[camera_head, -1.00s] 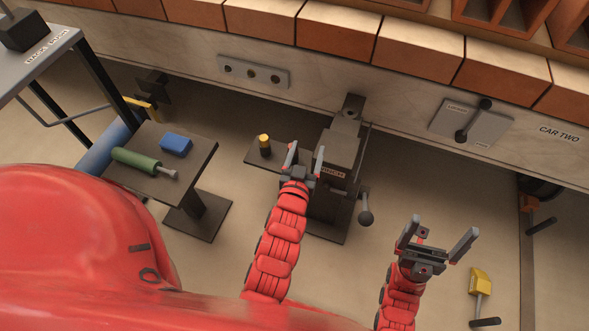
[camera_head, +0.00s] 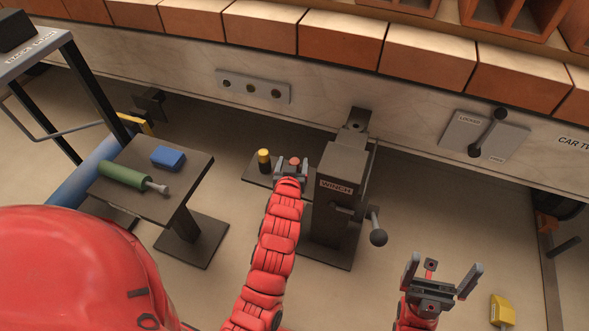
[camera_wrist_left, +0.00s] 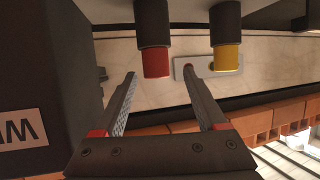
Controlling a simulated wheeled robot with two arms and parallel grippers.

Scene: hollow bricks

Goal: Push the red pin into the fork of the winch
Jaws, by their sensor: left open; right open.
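The red pin (camera_head: 294,161) stands in a dark holder beside the yellow pin (camera_head: 264,156), left of the winch (camera_head: 338,185). My left gripper (camera_head: 291,166) is open around or just short of the red pin. In the left wrist view the red pin (camera_wrist_left: 155,62) shows between the two open fingertips (camera_wrist_left: 160,75), with no clear contact; the yellow pin (camera_wrist_left: 227,58) is outside the right finger. The winch top has a dark bracket (camera_head: 357,121); I cannot make out the fork clearly. My right gripper (camera_head: 442,277) is open and empty, low at the right.
The winch crank (camera_head: 378,236) juts out at the right of the winch. A small table (camera_head: 150,200) with a green cylinder (camera_head: 122,174) and blue block (camera_head: 168,157) is at left. A locked lever panel (camera_head: 484,138) is on the wall. The floor between winch and right gripper is clear.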

